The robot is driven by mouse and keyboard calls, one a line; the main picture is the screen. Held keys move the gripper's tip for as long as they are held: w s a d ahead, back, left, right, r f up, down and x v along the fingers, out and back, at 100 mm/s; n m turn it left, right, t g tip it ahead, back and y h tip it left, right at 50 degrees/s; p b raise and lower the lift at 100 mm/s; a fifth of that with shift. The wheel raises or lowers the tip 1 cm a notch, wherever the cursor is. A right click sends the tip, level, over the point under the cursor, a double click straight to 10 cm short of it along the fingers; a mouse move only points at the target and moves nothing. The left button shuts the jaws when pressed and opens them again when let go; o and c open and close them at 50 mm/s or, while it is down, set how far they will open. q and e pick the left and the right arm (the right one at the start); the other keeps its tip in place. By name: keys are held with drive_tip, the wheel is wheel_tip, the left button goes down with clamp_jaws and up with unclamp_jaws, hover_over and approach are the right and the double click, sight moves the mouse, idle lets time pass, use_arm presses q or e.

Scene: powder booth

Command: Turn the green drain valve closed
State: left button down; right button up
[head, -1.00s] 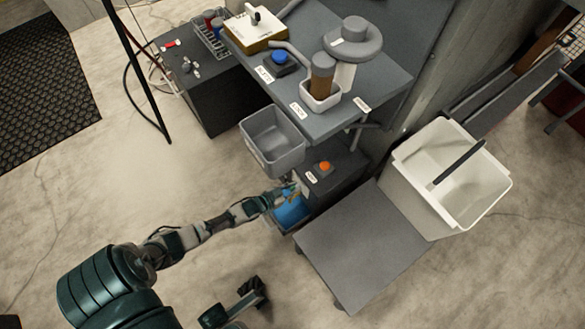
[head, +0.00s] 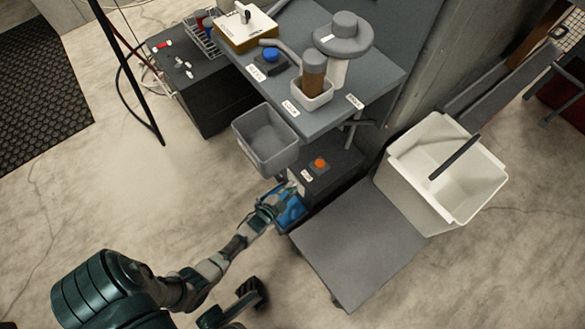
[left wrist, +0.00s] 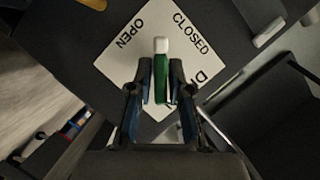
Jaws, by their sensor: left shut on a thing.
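The green drain valve handle (left wrist: 161,88) with a white tip shows in the left wrist view. It points nearly straight up the picture, between the words OPEN and CLOSED on a white diamond-shaped plate (left wrist: 118,52). My left gripper (left wrist: 160,72) is shut on the handle, with one finger on each side of it. The handle cannot be made out there.
A grey open bin (head: 266,158) hangs just above my left gripper. An orange button (head: 319,163) sits on the dark cabinet close by. A flat grey platform (head: 360,243) and a white bin (head: 400,190) stand at right.

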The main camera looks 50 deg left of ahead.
use_arm(q)
drive_tip(key=shift+s+d+f+m+t+y+b, duration=0.1)
drive_tip(key=shift+f+m+t+y+b, duration=0.3)
drive_tip(key=shift+m, duration=0.75)
drive_tip(key=shift+s+d+f+m+t+y+b, duration=0.15)
drive_tip(key=shift+m+t+y+b, duration=0.4)
drive_tip(key=shift+m, duration=0.65)
drive_tip(key=shift+d+f+m+t+y+b, duration=0.1)
drive_tip(key=shift+f+m+t+y+b, duration=0.15)
drive_tip(key=shift+m+b, duration=0.65)
drive_tip(key=shift+m, duration=0.45)
drive_tip(key=c, duration=1.2)
unclamp_jaws()
drive_tip(key=shift+w+a+r+p, duration=0.1)
drive_tip(key=shift+p, duration=0.2)
drive_tip(key=shift+r, duration=0.1)
drive_tip(key=v, duration=1.2)
drive_tip(key=shift+f, duration=0.2)
